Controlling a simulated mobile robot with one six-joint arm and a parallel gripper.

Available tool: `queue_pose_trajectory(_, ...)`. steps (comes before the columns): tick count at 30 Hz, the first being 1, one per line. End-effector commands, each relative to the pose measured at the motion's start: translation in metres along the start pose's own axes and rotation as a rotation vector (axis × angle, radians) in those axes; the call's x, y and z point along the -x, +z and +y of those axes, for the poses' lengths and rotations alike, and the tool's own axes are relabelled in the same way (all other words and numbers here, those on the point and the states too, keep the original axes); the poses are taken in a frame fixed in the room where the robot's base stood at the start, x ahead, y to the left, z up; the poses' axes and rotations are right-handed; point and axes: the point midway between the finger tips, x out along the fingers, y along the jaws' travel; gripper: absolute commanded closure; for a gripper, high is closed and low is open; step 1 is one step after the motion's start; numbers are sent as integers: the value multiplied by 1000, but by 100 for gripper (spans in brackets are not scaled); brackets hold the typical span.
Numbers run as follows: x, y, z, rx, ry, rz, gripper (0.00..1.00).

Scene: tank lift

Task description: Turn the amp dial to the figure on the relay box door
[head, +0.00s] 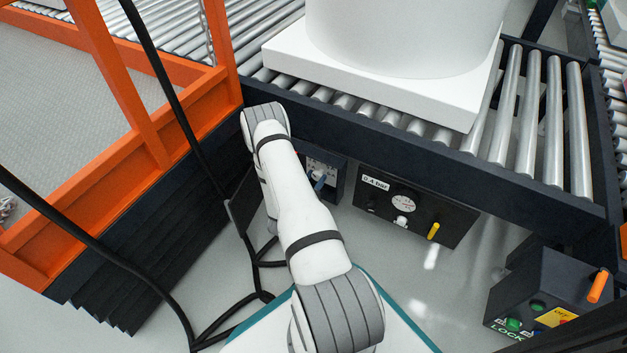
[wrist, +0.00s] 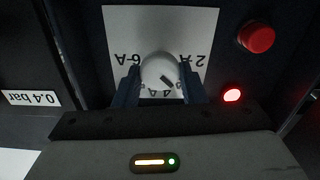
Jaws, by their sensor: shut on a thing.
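The amp dial (wrist: 155,67) is a pale round knob on a white scale plate (wrist: 125,25) that shows upside down. I can read 6 A on the left, 2 A on the right and 4 A at the bottom. The dial's dark mark lies on its lower right, between 4 A and 2 A. My gripper (wrist: 160,82) is shut on the dial, one blue finger on each side. In the head view my gripper (head: 319,183) is at the small dark dial box (head: 338,165) under the conveyor, and the dial itself cannot be made out. I cannot make out a relay box door figure.
A red button (wrist: 257,38) and a lit red lamp (wrist: 232,95) sit right of the dial. A gauge panel (head: 445,222) labelled 0.4 bar is beside the box. The roller conveyor (head: 400,150) is above; black cables (head: 165,290) hang at left.

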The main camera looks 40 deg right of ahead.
Motion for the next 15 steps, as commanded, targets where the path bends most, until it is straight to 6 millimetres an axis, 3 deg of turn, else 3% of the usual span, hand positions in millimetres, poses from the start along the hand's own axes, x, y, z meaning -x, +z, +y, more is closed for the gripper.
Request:
queue_pose_trajectory(6,1,2,6,8,13,-5,86)
queue_pose_trajectory(7,1,2,6,8,14,-5,62)
queue_pose_trajectory(15,0,2,4,6,9,-4,41)
